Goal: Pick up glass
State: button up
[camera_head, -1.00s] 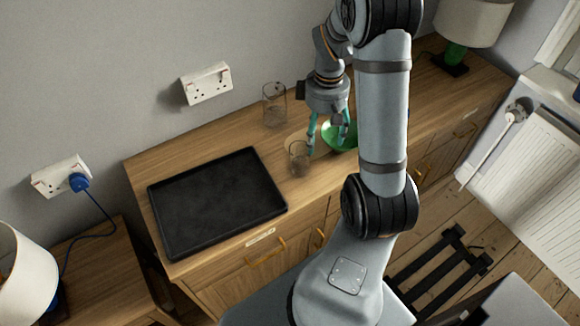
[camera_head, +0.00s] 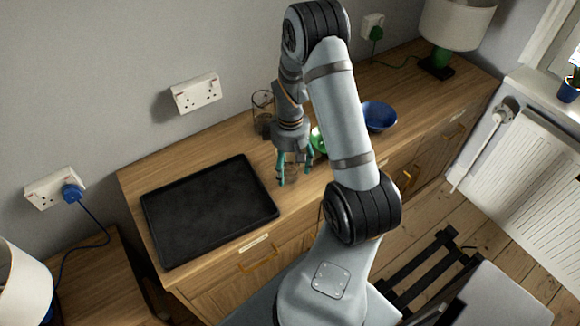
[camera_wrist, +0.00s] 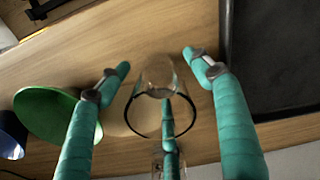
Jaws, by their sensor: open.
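A clear glass (camera_wrist: 158,75) stands on the wooden sideboard, between the teal fingers of my gripper (camera_wrist: 157,62) in the wrist view. The fingers are open, with visible gaps at the left and right of the glass. A middle finger overlaps the glass's near part in this view; contact cannot be told. In the head view my gripper (camera_head: 294,172) points down over this glass, which is largely hidden by the fingers. A second clear glass (camera_head: 262,106) stands behind, close to the wall, partly hidden by my wrist.
A black tray (camera_head: 208,210) lies left of my gripper. A green bowl (camera_wrist: 48,112) and a blue bowl (camera_head: 379,116) are on the other side. A lamp (camera_head: 457,25) stands at the sideboard's far right end. The wall is behind.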

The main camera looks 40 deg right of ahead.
aim_at(292, 158)
jog(key=shift+f, duration=0.2)
jog(key=shift+c, duration=1)
jog(key=c, duration=1.4)
jog(key=shift+o, duration=0.2)
jog(key=shift+r, duration=0.2)
jog(key=shift+w+r, duration=0.1)
jog(key=shift+r, duration=1.05)
jog(key=shift+s+d+r+b, duration=0.1)
jog(key=shift+s+r+b, duration=0.1)
jog(key=shift+r, duration=0.25)
jog(key=shift+s+d+r+b, duration=0.1)
jog(key=shift+r+b, duration=0.1)
jog(key=shift+r, duration=0.2)
jog(key=s+d+r, duration=0.6)
jog(key=s+d, duration=0.1)
jog(key=s, duration=0.1)
jog(key=shift+s+r+b, duration=0.15)
jog(key=shift+r+b, duration=0.15)
jog(key=shift+b, duration=0.15)
